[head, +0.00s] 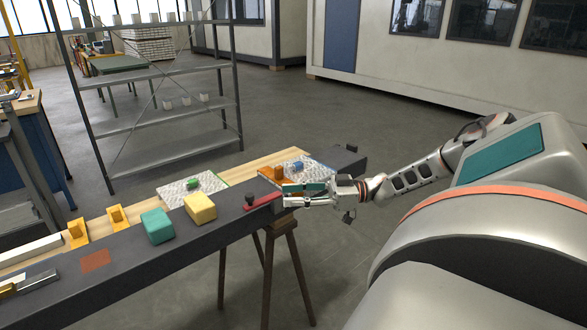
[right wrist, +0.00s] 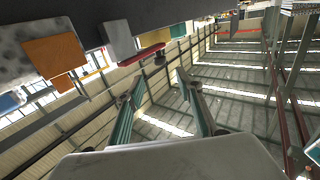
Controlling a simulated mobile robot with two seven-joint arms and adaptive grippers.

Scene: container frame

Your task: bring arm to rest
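My right arm (head: 410,180) comes in from the right and reaches out level to the far right part of the workbench. Its gripper (head: 288,194) has teal fingers and is at the bench's front edge, close to a red flat piece with a grey block. In the right wrist view the two fingers of the gripper (right wrist: 158,82) stand apart with nothing between them. Whether the gripper touches the bench cannot be told. My left arm and gripper are not in view.
The long dark workbench (head: 130,272) on wooden trestles carries a green block (head: 157,226), a yellow block (head: 200,208), an orange block (head: 278,172) and two patterned plates. A metal shelf (head: 170,146) stands behind. The floor beyond the bench's right end is clear.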

